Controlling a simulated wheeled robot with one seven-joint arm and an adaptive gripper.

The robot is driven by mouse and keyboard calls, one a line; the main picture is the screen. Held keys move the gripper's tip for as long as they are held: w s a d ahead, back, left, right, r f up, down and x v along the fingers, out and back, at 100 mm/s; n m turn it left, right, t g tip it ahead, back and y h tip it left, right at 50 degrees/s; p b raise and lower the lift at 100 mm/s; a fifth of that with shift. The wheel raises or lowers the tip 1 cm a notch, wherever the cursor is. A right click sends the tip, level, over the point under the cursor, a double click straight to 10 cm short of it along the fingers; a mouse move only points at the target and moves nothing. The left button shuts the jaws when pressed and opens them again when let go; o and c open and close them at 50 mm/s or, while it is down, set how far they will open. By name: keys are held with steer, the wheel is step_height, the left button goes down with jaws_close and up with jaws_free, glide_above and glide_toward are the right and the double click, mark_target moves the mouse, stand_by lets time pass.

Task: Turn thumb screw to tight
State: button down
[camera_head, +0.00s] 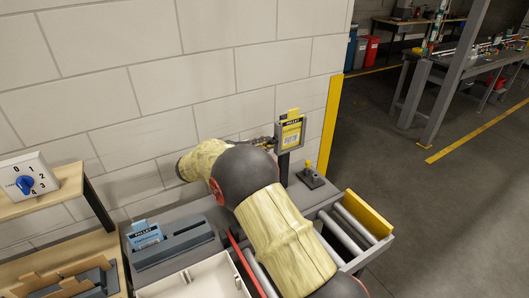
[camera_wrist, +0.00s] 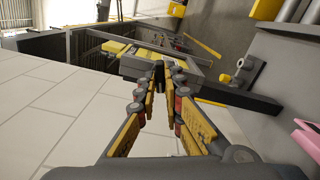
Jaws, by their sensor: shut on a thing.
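The thumb screw itself cannot be made out; it would be hidden between my fingertips. My gripper (camera_head: 265,142) reaches in from the left to the side of an upright holder with a yellow "PALLET" card (camera_head: 291,134). In the wrist view my gripper (camera_wrist: 164,72) has its two yellow-and-black fingers closed together at the tips, against the near edge of the grey and yellow holder (camera_wrist: 138,65). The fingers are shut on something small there. My arm covers much of the bench below.
A small dark base with a yellow-topped lever (camera_head: 310,177) stands right of the holder post. A roller conveyor (camera_head: 352,228) with a yellow end plate is in front. A blue card (camera_head: 145,236) and a white tray (camera_head: 198,280) are at lower left. The block wall is close behind.

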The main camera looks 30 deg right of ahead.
steer(key=shift+f+m+b, duration=0.15)
steer(key=shift+m+b, duration=1.45)
steer(key=shift+b, duration=0.1)
steer(key=c, duration=1.9)
jaws_free()
steer(key=shift+a, duration=0.15)
steer(key=a, duration=1.1)
steer(key=shift+s+a, duration=0.2)
steer(key=shift+a, duration=0.2)
